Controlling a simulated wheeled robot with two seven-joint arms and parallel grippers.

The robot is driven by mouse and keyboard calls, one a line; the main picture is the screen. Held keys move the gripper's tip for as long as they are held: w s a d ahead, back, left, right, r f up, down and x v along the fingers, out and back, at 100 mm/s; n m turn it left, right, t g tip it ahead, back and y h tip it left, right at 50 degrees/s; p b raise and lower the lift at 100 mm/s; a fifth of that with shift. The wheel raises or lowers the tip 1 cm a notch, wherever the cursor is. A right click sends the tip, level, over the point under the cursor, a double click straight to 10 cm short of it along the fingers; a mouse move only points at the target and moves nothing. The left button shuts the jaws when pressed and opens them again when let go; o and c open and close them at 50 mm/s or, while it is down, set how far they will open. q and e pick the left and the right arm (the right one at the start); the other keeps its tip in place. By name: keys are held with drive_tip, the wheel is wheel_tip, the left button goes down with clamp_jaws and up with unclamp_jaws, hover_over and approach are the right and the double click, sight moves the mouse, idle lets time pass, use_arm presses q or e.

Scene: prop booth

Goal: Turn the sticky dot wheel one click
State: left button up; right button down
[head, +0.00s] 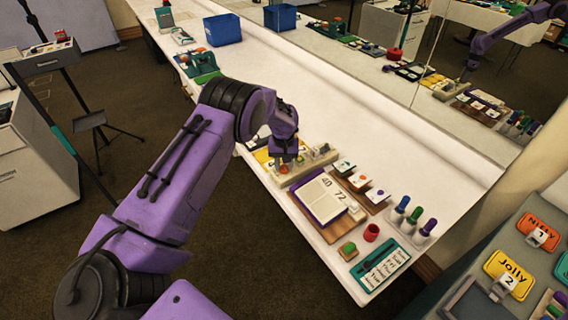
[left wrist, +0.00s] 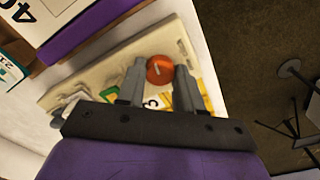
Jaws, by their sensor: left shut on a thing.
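The sticky dot wheel is a round orange-red disc (left wrist: 159,70) with a pale mark, on a cream board (left wrist: 75,80) in the left wrist view. My left gripper (left wrist: 160,68) has one finger on each side of the disc and is shut on it. In the head view, the cream board (head: 327,159) lies on the white table, and my left gripper (head: 285,157) points down over its left part. The disc is small there, just below the fingers. My right gripper is not in view.
Cards, a red cup (head: 371,233) and several coloured stampers (head: 416,224) stand to the right. A blue bin (head: 222,29) is at the far end. A mirror (head: 480,75) lines the back; the table's middle is clear.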

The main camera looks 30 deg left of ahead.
sight(284, 167)
use_arm(q)
drive_tip(key=shift+n, duration=1)
drive_tip(key=o, duration=0.8)
drive_tip(key=shift+o, duration=1.2)
drive_tip(key=shift+w+f, duration=0.1)
wheel_tip(284, 167, up, 10)
drive_tip(key=b, duration=0.2)
drive_tip(key=shift+a+r, duration=0.15)
drive_tip(key=shift+r, duration=0.1)
